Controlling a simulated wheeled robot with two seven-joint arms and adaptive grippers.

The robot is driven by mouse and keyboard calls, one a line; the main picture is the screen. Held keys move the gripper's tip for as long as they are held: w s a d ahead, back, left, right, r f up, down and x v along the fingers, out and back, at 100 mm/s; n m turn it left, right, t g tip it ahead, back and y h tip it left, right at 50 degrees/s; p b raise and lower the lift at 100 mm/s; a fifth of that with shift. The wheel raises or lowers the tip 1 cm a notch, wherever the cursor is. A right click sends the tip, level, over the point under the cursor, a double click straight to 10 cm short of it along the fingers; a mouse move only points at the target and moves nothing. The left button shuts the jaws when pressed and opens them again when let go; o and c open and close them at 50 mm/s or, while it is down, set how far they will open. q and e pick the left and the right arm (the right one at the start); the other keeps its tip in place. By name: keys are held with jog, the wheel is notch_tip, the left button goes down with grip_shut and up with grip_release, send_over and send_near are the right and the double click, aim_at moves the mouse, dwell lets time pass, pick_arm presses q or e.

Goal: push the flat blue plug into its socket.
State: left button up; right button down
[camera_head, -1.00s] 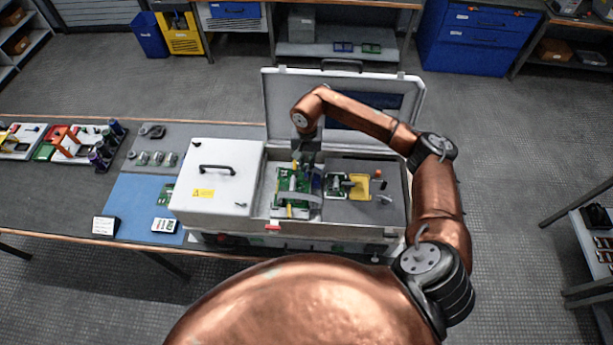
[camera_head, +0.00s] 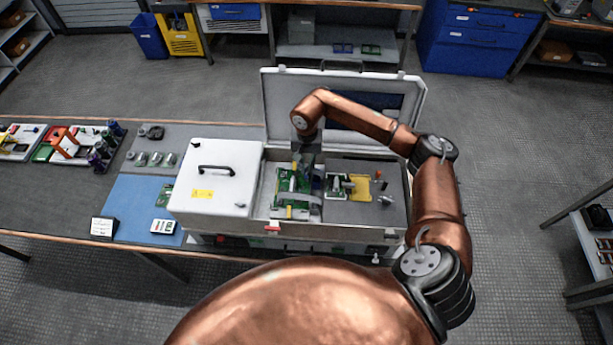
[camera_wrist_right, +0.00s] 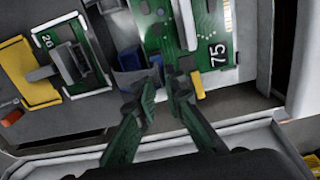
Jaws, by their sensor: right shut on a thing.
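My right gripper (camera_head: 306,172) reaches down into the open white case, over the green circuit board (camera_head: 284,202). In the right wrist view its two green fingers (camera_wrist_right: 164,86) are close together at the board's edge. A small flat blue piece (camera_wrist_right: 156,66), which looks like the blue plug, sits at the fingertips, and the gripper is shut on it. A darker blue part (camera_wrist_right: 130,81) lies just left of the fingers. The socket cannot be made out; the fingers hide part of the board. My left gripper is not in view.
A second small board with a yellow frame (camera_head: 359,188) lies to the right in the case. The case's white cover with a handle (camera_head: 212,180) is on the left, its raised lid (camera_head: 418,98) behind. A yellow block (camera_wrist_right: 197,86) stands beside the fingers.

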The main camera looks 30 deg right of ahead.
jog(key=shift+f+b, duration=0.4)
jog(key=shift+f, duration=0.1)
jog(key=c, duration=1.9)
grip_release()
jog(key=shift+c, duration=0.2)
notch_tip(320, 180, up, 12)
